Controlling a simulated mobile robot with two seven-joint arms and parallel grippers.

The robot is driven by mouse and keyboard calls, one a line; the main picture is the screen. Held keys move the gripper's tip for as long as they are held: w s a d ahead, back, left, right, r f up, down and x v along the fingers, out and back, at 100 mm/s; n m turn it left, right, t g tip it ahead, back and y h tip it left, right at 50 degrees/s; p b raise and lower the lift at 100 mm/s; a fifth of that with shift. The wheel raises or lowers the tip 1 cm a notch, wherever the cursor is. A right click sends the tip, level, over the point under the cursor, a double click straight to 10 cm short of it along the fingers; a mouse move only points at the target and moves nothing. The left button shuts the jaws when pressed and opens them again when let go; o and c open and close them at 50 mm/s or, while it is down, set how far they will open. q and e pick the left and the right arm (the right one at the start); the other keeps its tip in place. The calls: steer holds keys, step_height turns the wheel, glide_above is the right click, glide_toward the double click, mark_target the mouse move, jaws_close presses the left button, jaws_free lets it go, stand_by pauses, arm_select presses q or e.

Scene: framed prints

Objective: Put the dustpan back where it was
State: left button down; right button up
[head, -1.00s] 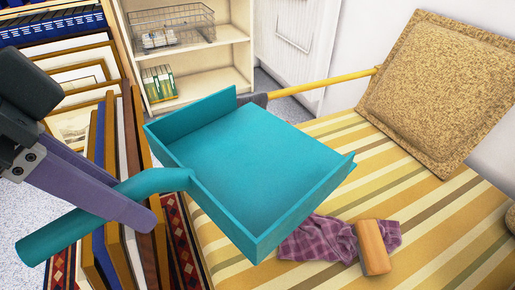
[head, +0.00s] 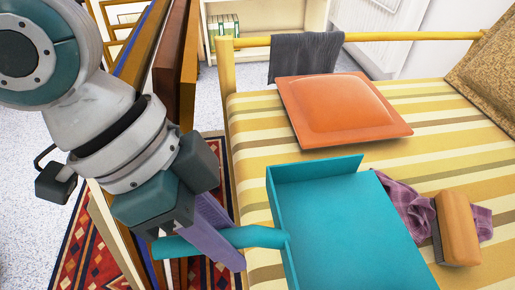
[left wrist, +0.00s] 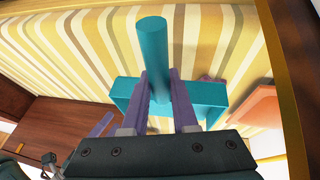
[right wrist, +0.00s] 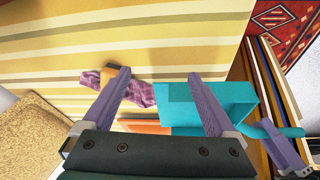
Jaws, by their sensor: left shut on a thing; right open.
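The teal dustpan (head: 350,225) has a flat square pan with raised walls and a round handle. My left gripper (head: 235,250) is shut on the handle, and the pan extends to the right over the striped seat (head: 440,150). In the left wrist view the handle (left wrist: 152,60) stands between the two purple fingers (left wrist: 165,85). Whether the pan touches the seat I cannot tell. My right gripper (right wrist: 165,90) is open, with the dustpan (right wrist: 220,105) showing beyond its fingers in the right wrist view.
A wooden brush (head: 458,228) and a purple checked cloth (head: 405,205) lie on the seat right of the pan. An orange cushion (head: 343,108) lies behind it, and a grey cloth (head: 306,57) hangs on the yellow rail. Framed prints (head: 172,80) stand at the left.

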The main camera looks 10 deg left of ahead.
arm_select(q)
step_height(320, 180, down, 12)
steer(key=b, duration=0.6)
steer(key=shift+f, duration=0.1)
steer(key=shift+f, duration=0.15)
steer(key=c, duration=0.7)
jaws_free()
